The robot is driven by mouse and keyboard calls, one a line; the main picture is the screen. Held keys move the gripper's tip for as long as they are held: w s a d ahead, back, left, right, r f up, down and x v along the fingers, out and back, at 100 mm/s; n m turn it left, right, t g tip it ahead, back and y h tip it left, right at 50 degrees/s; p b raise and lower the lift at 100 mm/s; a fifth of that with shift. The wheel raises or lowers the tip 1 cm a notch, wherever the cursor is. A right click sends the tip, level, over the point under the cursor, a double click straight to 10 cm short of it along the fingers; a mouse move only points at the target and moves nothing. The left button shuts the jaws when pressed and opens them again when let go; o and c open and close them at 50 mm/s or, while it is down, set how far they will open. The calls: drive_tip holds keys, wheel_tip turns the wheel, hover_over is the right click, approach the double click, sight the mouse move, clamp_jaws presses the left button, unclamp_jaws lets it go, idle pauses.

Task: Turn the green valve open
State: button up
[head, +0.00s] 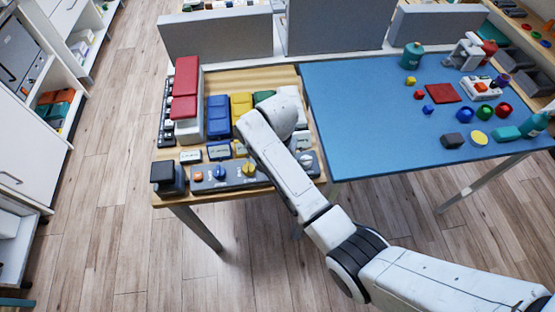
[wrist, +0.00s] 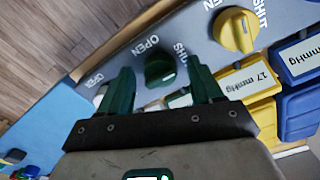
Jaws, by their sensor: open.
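The green valve (wrist: 160,70) is a dark green knob on a grey panel, with OPEN printed at its upper left and SHUT at its right in the wrist view. My gripper (wrist: 160,65) is open, its two green fingers on either side of the knob with visible gaps in the picture. I cannot tell how deep the fingertips reach or which way the knob points. In the head view my arm hides the green valve and the gripper. The grey panel (head: 235,184) lies along the table's front edge.
A yellow valve (wrist: 236,31) stands beside the green one; a blue valve (head: 219,173) is further left in the head view. Yellow (head: 241,104) and blue (head: 217,116) blocks stand behind the panel. A blue-topped table (head: 370,110) with small objects adjoins on the right.

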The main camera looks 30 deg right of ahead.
drive_tip(key=shift+c, duration=0.5)
drive_tip(key=c, duration=1)
drive_tip(key=shift+o, duration=0.2)
drive_tip(key=shift+r+n+p, duration=0.1)
drive_tip(key=shift+n+p, duration=0.2)
drive_tip(key=shift+n, duration=0.1)
drive_tip(key=n+p, duration=0.1)
drive_tip(key=n, duration=0.2)
drive_tip(key=shift+p, duration=0.3)
drive_tip(key=n, duration=0.4)
drive_tip(key=shift+p, duration=0.3)
drive_tip(key=n, duration=1)
drive_tip(key=shift+w, duration=0.1)
